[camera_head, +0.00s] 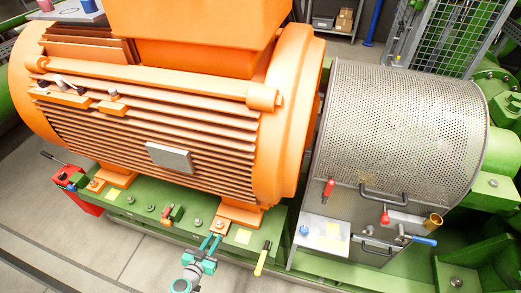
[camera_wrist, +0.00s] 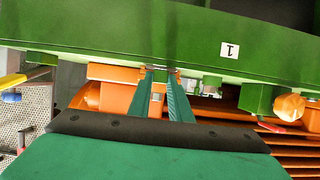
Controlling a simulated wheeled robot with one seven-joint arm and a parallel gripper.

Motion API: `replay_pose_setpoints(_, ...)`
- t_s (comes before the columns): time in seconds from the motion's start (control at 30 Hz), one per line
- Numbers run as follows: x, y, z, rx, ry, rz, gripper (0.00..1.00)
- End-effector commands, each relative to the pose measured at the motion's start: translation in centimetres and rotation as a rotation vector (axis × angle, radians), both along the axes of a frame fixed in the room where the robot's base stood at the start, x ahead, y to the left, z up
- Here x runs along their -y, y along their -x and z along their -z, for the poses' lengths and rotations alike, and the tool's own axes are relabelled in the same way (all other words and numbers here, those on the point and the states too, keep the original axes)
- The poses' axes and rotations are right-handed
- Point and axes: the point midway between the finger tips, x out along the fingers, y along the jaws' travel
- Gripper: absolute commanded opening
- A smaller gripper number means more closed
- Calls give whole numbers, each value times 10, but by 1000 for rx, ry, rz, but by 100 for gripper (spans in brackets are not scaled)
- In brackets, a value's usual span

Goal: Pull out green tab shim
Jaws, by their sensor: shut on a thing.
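My gripper (camera_head: 211,243) is at the foot (camera_head: 238,212) of the orange motor (camera_head: 170,110), at the front edge of the green base. In the wrist view my two teal fingers (camera_wrist: 161,70) reach to the same orange foot, their tips a little apart. They are shut on a small thin piece at the foot's edge, which I take as the green tab shim (camera_wrist: 163,68). Most of the shim is hidden by the fingertips and the foot, and its tab colour is hard to tell.
A yellow-handled tool (camera_head: 262,258) stands just right of my gripper. The floor in front is clear.

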Motion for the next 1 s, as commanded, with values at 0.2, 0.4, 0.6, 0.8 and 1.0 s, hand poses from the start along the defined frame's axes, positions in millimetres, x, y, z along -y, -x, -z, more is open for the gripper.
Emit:
replay_pose_setpoints(0.2,0,0,0,0,0,0,0)
replay_pose_setpoints(0.4,0,0,0,-1,0,0,0)
replay_pose_setpoints(0.6,0,1,0,-1,-1,0,0)
replay_pose_setpoints(0.8,-1,2,0,-1,-1,-2,0)
replay_pose_setpoints(1.0,-5,5,0,-1,0,-7,0)
